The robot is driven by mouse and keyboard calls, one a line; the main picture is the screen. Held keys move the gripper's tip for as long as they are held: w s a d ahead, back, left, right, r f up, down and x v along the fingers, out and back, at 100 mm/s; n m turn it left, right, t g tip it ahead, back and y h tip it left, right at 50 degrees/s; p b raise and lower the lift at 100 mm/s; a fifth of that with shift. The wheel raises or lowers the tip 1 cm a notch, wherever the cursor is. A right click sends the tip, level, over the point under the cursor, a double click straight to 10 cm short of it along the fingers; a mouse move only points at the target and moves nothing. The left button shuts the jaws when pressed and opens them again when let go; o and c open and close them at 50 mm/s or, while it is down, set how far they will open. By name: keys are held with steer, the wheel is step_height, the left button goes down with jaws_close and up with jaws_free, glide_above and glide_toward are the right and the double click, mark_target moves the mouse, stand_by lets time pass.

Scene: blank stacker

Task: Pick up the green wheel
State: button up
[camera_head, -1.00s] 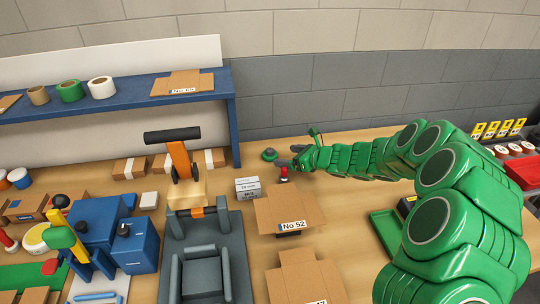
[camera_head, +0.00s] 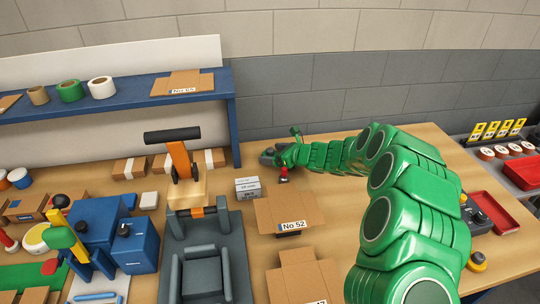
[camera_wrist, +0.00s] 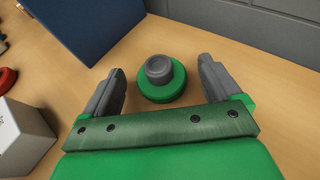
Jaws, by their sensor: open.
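The green wheel (camera_wrist: 161,79) lies on the wooden table in the wrist view, a round green disc with a grey knob on top. My gripper (camera_wrist: 160,86) is open, with one grey finger to the left of the wheel and one to the right. Both fingers are apart from it, with table showing in the gaps. In the head view my gripper (camera_head: 274,155) is at the back of the table, near the blue shelf's right leg, and it hides most or all of the wheel.
A white box (camera_head: 248,187) stands close by and also shows in the wrist view (camera_wrist: 22,138). The blue shelf leg (camera_head: 233,130) is to the left, and the grey wall (camera_head: 330,85) is behind. A red-topped item (camera_head: 284,173) and open cardboard boxes (camera_head: 288,212) are in front.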

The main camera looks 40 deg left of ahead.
steer(key=c, duration=1.2)
steer(key=shift+r, duration=0.7)
steer(key=s+d+r, duration=0.9)
steer(key=s+r, duration=0.1)
steer(key=r, duration=0.1)
steer(key=shift+d+r, duration=0.3)
